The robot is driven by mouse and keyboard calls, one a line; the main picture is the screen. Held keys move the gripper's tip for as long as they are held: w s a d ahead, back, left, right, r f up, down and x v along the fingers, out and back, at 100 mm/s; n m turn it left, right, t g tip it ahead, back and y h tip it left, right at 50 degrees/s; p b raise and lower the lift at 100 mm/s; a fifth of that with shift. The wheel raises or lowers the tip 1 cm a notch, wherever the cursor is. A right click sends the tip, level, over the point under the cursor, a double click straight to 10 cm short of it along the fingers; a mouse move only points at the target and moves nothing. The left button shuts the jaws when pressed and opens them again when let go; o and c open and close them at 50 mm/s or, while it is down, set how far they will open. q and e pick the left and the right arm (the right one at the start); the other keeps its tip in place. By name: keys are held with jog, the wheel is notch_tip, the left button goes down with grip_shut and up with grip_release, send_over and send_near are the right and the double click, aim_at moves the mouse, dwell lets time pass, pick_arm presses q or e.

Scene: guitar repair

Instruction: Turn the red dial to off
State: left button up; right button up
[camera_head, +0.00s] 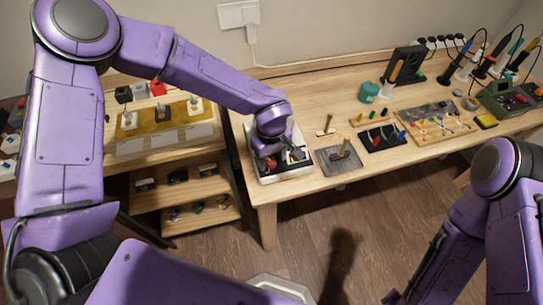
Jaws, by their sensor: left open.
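The red dial (270,163) sits on the front left part of a white box (290,174) near the left end of the wooden workbench. A second, dark-and-grey knob (297,155) is to its right on the same box. My left gripper (268,154) is open and points down over the box, right at the red dial. The wrist and fingers cover part of the box top and the dial. I cannot tell whether the fingers touch the dial or which way it is set. My right arm comes in at the lower right, and its gripper is out of the picture.
To the right of the box lie a grey mat (340,161), a dark tool holder (382,138) and a wooden tray (434,122) of small parts. A teal container (368,92) stands behind. A lower shelf unit (185,188) is at left.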

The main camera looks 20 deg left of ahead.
pick_arm(q)
jog(key=shift+s+r, duration=0.1)
jog(key=shift+s, duration=0.05)
jog(key=c, duration=1.1)
jog(key=shift+o, duration=0.2)
